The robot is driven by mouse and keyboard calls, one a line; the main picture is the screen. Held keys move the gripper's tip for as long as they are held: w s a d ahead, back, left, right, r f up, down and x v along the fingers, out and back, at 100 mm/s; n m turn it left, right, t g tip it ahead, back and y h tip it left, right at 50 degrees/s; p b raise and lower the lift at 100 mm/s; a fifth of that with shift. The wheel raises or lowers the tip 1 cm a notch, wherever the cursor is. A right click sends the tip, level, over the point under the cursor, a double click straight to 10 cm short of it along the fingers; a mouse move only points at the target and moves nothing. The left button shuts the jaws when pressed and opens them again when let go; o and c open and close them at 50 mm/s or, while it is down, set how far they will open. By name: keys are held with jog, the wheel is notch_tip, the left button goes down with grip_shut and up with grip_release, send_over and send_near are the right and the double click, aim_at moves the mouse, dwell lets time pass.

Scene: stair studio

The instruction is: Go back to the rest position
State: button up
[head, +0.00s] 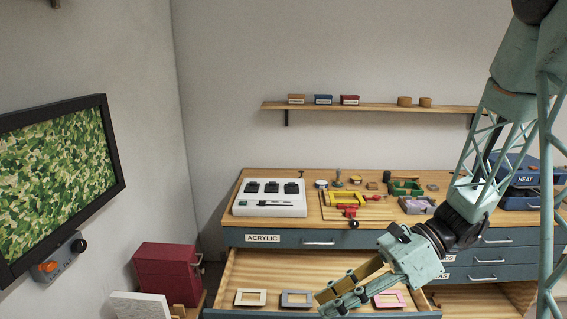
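My gripper (322,304) hangs at the end of my arm over the open top drawer (240,275), angled down and to the left. Its two fingers lie close together in this view, and I cannot tell whether they are apart. I see no object clearly held. Inside the drawer lie a cream frame (250,291), a grey frame (284,298) and a pink frame (401,299). The pink frame is just right of the fingers, and the grey one is to their left. The gripper hides part of the drawer floor.
The bench top (335,174) above the drawer holds a white switch box (269,206), a yellow frame (345,198) and green and purple trays (405,187). A wall shelf (375,107) is behind. A red box (165,273) and a wall screen (60,175) are left.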

jog(key=s+d+r+n+t+h, duration=0.3)
jog(key=s+d+r+n+h, duration=0.2)
jog(key=s+r+n, duration=0.4)
jog(key=s+d+r+n+t+h, duration=0.3)
jog(key=s+d+r+n+h, duration=0.2)
jog(key=s+r+n, duration=0.5)
jog(key=shift+s+d+n+h, duration=0.35)
jog(key=shift+s+h, duration=0.55)
jog(key=shift+s, duration=0.55)
dwell(4.7)
